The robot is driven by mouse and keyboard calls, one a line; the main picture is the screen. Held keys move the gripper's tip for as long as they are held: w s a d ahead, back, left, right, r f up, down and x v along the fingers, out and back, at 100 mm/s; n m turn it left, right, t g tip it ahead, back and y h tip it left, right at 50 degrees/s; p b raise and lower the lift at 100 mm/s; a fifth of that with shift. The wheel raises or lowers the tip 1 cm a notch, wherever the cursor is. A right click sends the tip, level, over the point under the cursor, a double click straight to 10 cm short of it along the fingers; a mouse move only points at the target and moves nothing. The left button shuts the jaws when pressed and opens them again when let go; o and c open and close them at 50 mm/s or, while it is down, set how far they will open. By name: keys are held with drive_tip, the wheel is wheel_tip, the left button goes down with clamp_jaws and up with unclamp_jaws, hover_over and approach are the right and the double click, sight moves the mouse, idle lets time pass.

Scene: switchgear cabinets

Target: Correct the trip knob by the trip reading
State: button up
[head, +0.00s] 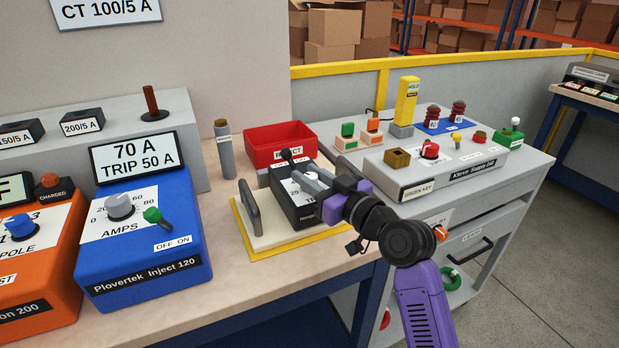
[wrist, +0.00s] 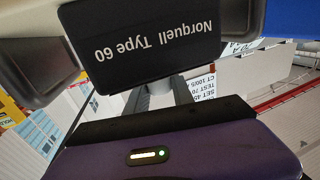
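The black relay (head: 300,212), named "Norquell Type 60" in the wrist view (wrist: 150,40), sits on a cream stand with a yellow edge (head: 262,250). My gripper (head: 308,182) is over its white face and hides most of the dial in the head view. In the wrist view, my two fingers (wrist: 162,92) reach up to a grey round post, likely the knob (wrist: 167,84), with a finger on either side; whether they touch it is unclear. The knob's setting is hidden. The display (head: 137,158) on the blue Plovertek Inject 120 (head: 150,270) reads "70 A TRIP 50 A".
A grey AMPS knob (head: 120,206) and green switch (head: 153,215) are on the blue unit. A sign (head: 106,11) reads "CT 100/5 A". A red reject bin (head: 280,140) stands behind the relay. A grey bench with controls (head: 440,170) is at right.

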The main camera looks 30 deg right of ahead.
drive_tip(key=o, duration=0.4)
drive_tip(key=shift+d, duration=0.1)
drive_tip(key=shift+s, duration=0.1)
drive_tip(key=v, duration=0.7)
drive_tip(key=shift+s+b, duration=0.4)
drive_tip(key=shift+b, duration=0.05)
drive_tip(key=shift+d, duration=0.1)
drive_tip(key=d+r+m+t+h, duration=0.2)
drive_tip(key=d+r+m+h, duration=0.1)
drive_tip(key=d, duration=0.1)
drive_tip(key=s+f+m+h, duration=0.3)
drive_tip(key=s+f+h, duration=0.1)
drive_tip(key=s, duration=0.3)
drive_tip(key=s+a+f+n+g+y+p, duration=0.1)
drive_tip(key=s+a+f, duration=0.2)
drive_tip(key=s, duration=0.8)
drive_tip(key=s+a+f+n+g+y+p, duration=0.1)
drive_tip(key=s+a+f, duration=0.3)
drive_tip(key=s, duration=0.7)
drive_tip(key=s+a+f+n+g+y+p, duration=0.1)
drive_tip(key=s+a+f, duration=0.3)
drive_tip(key=s, duration=0.7)
drive_tip(key=shift+s+a+g+p, duration=0.35)
drive_tip(key=shift+a+g, duration=0.25)
drive_tip(key=shift+g, duration=0.3)
